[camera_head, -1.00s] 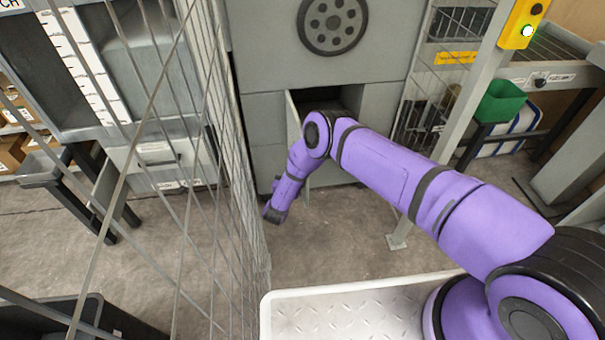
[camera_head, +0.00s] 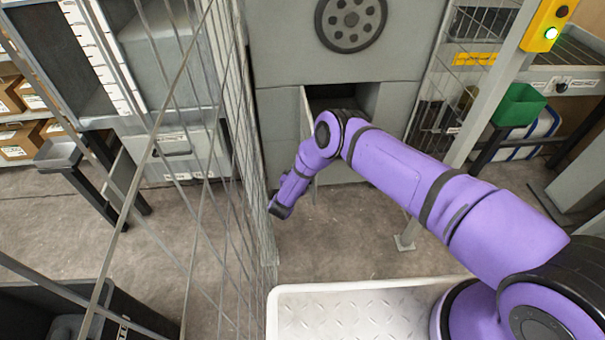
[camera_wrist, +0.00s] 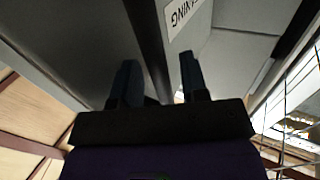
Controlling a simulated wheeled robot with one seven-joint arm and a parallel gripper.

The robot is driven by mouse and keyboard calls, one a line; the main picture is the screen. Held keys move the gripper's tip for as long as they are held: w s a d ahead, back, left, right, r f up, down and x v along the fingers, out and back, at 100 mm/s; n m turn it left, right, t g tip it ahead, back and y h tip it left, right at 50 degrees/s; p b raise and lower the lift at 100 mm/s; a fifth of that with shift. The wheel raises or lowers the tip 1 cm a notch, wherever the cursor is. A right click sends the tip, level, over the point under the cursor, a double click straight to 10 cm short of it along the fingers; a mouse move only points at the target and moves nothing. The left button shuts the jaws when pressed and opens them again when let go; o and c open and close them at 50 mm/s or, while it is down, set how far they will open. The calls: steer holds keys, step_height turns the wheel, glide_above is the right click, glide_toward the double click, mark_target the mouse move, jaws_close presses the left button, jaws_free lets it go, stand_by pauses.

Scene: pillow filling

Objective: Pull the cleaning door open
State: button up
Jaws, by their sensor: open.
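The cleaning door (camera_head: 306,110) is a grey panel low on the grey machine. It stands swung outward at the left of a dark opening (camera_head: 332,100). In the wrist view, a label ending in "NING" (camera_wrist: 183,12) is on the grey panel (camera_wrist: 150,45). My gripper (camera_wrist: 160,80) is open, with one dark finger on each side of the panel's edge. I cannot tell whether either finger touches it. In the head view my purple arm reaches to the door, and the fingers cannot be made out.
A wire mesh fence (camera_head: 240,150) runs close along the left of my arm. A grey post (camera_head: 455,150) with a yellow box (camera_head: 548,25) stands right. A green bin (camera_head: 518,104) lies farther right. The concrete floor (camera_head: 345,235) before the machine is clear.

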steer(key=shift+r, duration=0.65)
step_height(320, 180, up, 2)
steer(key=shift+r, duration=0.25)
steer(key=s+d+r, duration=0.1)
steer(key=s+d, duration=0.3)
steer(key=s, duration=1.1)
steer(key=shift+s, duration=0.3)
steer(key=shift+a+r, duration=0.1)
